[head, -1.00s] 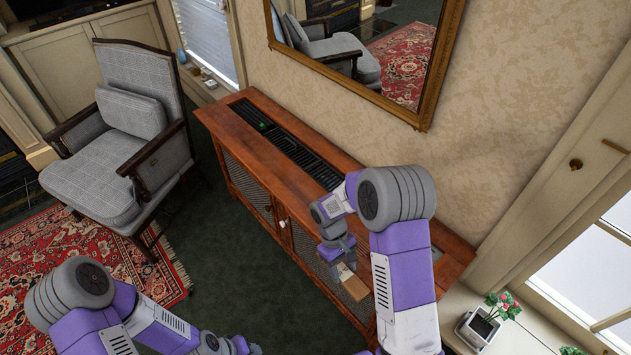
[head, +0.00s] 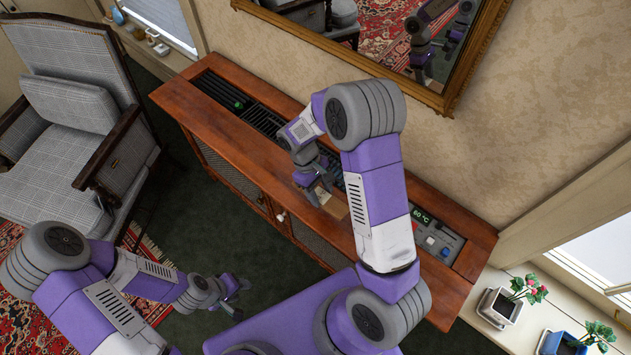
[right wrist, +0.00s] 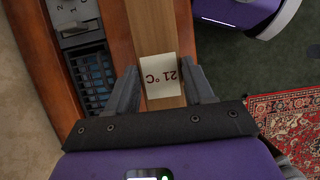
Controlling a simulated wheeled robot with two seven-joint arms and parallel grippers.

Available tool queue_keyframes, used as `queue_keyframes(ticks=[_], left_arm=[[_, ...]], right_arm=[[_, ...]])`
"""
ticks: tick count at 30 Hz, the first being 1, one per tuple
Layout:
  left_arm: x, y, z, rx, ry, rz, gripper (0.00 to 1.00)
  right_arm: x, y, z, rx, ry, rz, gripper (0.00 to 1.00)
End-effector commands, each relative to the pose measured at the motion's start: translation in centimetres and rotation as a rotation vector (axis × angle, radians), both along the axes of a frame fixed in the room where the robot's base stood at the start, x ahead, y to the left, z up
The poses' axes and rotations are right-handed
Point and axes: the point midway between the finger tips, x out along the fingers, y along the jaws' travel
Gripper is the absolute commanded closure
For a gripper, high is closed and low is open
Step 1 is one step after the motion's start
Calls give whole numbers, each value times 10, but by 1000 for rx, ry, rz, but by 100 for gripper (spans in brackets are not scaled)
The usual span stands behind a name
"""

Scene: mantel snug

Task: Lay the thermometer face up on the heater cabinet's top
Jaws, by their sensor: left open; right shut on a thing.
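The thermometer is a long wooden strip with a white "21 °C" label (right wrist: 160,80); its printed face shows upside down in the right wrist view. In the head view the thermometer (head: 337,208) shows as a pale wooden piece. My right gripper (head: 314,191) is shut on it, a finger at each side. It is over the front part of the heater cabinet's wooden top (head: 232,136); I cannot tell whether it touches. My left gripper (head: 238,293) is open and empty, low in front of the cabinet.
A black grille (head: 228,97) with a small green thing (head: 238,105) runs along the cabinet top. A control panel (head: 437,240) reading 60 °C is at its right end. A checked armchair (head: 70,130) stands left. Potted plants (head: 500,305) stand on the sill at right. A mirror hangs behind.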

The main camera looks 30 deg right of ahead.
Motion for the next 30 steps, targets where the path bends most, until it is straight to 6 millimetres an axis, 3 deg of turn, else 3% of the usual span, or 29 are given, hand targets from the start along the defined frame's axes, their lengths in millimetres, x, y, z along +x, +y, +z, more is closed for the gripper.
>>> queue_keyframes(ticks=[11,30], left_arm=[[0,0,3,0,-1,0,57],[0,0,-26,0,-1,0,57]], right_arm=[[-1,0,1,-1,0,-1,78],[-1,-1,-40,-2,0,-1,78]])
